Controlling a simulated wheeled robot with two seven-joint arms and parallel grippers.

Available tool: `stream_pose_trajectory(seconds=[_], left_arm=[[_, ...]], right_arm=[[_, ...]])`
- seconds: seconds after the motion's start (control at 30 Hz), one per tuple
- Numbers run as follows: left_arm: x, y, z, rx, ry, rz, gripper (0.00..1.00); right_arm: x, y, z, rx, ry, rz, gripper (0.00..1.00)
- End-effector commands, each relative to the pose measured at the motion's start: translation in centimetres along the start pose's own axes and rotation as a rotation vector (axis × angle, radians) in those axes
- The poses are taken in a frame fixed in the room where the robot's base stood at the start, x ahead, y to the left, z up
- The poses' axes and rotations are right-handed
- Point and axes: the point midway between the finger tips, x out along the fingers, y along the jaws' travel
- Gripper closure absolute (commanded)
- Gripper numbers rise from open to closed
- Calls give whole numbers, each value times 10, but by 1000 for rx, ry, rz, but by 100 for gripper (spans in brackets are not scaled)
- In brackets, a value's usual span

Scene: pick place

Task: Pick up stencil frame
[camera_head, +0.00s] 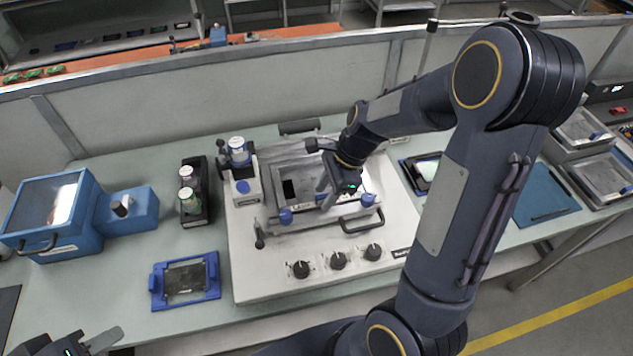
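A grey metal frame (283,171), which looks like the stencil frame, lies flat on the white printer base (262,284) in the middle of the table. Blue knobs (286,215) and a dark handle (362,222) sit along its near side. My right gripper (325,198) reaches down over the frame's inner area, and its arm hides the frame's far right part. I cannot tell whether its fingers touch or hold the frame. My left gripper (88,346) is low at the bottom left edge, partly cut off and away from the frame.
A blue box (50,215) with a clear lid stands at the left. A black rack with bottles (192,192) and a blue-framed plate (186,280) are left of the printer. A blue sheet (545,207) and metal trays (603,178) lie at the right. A low partition runs behind.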

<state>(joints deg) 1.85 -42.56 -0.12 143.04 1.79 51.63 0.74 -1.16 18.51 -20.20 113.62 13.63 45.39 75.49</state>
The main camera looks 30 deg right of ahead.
Motion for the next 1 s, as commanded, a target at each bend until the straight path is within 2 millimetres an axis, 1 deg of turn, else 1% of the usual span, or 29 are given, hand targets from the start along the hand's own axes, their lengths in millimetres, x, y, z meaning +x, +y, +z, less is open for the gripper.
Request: stream_pose_trajectory(seconds=[0.03,0.2,0.3,0.6,0.7,0.77,0.83,1.0], left_arm=[[0,0,0,0,0,0,64],[0,0,0,0,0,0,64],[0,0,0,0,0,0,64],[0,0,0,0,0,0,64],[-1,0,0,0,0,0,64],[-1,0,-1,0,0,0,64],[-2,1,-1,0,0,0,64],[-4,2,-2,0,0,0,64]], right_arm=[[0,0,0,0,0,0,67],[0,0,0,0,0,0,89],[0,0,0,0,0,0,100],[-1,0,0,-1,0,-1,100],[-5,-1,2,-2,0,-3,100],[-12,-1,5,-4,0,-5,100],[-23,-1,10,-4,-1,-6,100],[-56,-2,23,-5,-1,-7,100]])
